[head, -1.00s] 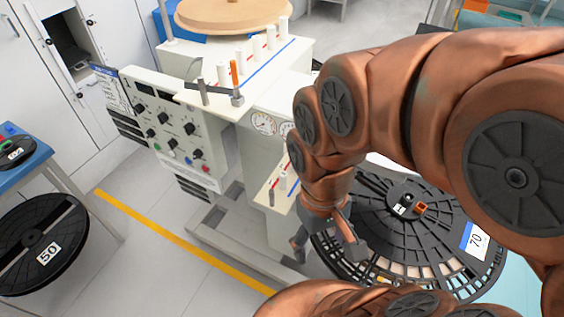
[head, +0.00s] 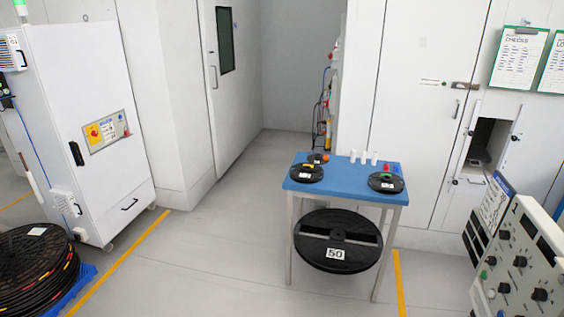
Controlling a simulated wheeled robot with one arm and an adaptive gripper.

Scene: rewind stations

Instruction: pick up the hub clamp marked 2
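Two small black discs with white labels, which look like hub clamps, lie on a blue-topped table in the middle right of the head view. My gripper and arm are out of view.
The blue table (head: 345,176) also holds several white cylinders (head: 364,157). A large black reel marked 50 (head: 338,240) sits below. A white cabinet (head: 85,120) and coiled cable (head: 35,265) stand left. A control panel (head: 520,260) stands right. Floor left of the table is clear.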

